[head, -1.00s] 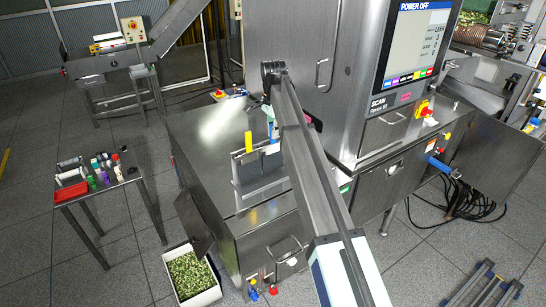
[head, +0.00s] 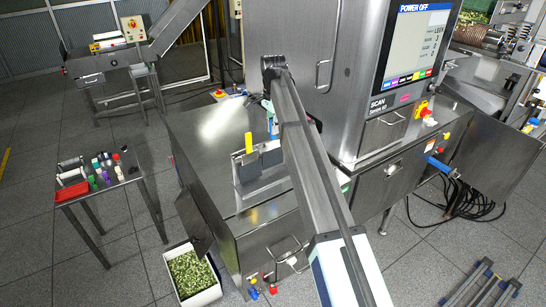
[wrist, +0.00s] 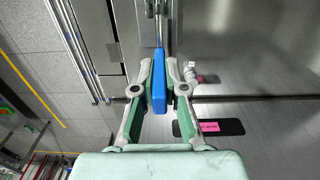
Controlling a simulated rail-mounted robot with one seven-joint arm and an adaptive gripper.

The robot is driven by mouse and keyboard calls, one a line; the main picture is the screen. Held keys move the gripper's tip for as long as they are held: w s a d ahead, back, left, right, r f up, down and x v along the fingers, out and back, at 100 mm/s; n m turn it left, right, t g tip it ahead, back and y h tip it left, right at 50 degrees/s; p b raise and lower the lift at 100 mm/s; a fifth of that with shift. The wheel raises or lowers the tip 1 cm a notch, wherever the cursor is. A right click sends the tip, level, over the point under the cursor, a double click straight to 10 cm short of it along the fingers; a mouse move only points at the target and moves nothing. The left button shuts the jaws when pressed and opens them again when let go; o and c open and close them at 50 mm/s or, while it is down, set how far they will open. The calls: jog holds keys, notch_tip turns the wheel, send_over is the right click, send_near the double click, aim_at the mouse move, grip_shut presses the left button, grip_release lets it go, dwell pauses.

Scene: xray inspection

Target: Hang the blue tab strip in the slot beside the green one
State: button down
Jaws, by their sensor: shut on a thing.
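In the wrist view, my gripper (wrist: 157,88) is shut on the blue tab strip (wrist: 158,82), which sits between its pale fingers with green inner sides. In the head view, my arm hides most of the gripper; a small blue and teal patch beside the arm is too small to tell apart. Left of the arm, a rack (head: 262,182) with dark grey upright plates stands on the steel top. A yellow tab (head: 248,143) sticks up from its left part. I cannot make out a green strip, and the arm covers the right side of the rack.
The steel scanner cabinet (head: 290,45) rises behind the rack. The steel top (head: 205,140) left of the rack is mostly clear. A side table (head: 95,190) with small bottles and a red tray stands at left. A bin of green pieces (head: 192,277) is on the floor.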

jog(key=shift+s+d, duration=0.8)
jog(key=shift+s, duration=0.25)
dwell(0.4)
jog(key=shift+p, duration=0.3)
notch_tip(320, 180, up, 15)
jog(key=p, duration=0.4)
dwell(1.4)
jog(key=shift+w+d, duration=0.1)
dwell(1.0)
